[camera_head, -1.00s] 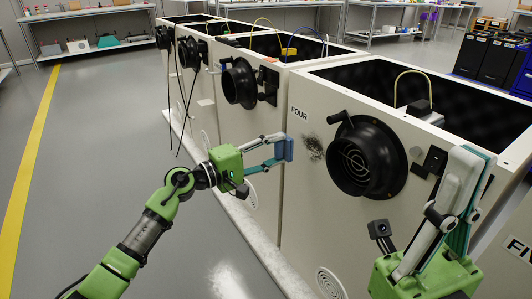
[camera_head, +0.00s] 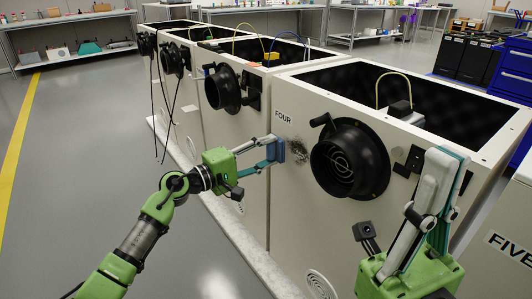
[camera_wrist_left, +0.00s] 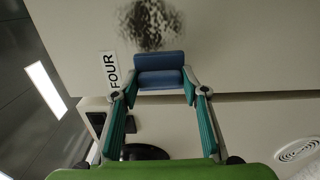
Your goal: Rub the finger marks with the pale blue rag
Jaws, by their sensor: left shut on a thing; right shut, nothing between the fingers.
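The finger marks (camera_head: 297,150) are a dark grey smudge on the cream front of the cabinet labelled FOUR, left of its round black port. In the left wrist view the smudge (camera_wrist_left: 150,25) lies just above the rag. My left gripper (camera_head: 274,150) is shut on the blue rag (camera_wrist_left: 160,72), which looks like a folded pad held across the fingertips. The rag is just left of the marks in the head view; I cannot tell whether it touches the panel. My right gripper (camera_head: 447,156) is shut and empty, pointing up in front of the cabinet's right part.
The black port (camera_head: 349,160) with its handle sticks out right of the marks. More open-topped cabinets (camera_head: 222,85) with ports and hanging cords run back to the left. A FIVE label (camera_head: 508,247) shows at right. The grey floor (camera_head: 90,160) at left is clear.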

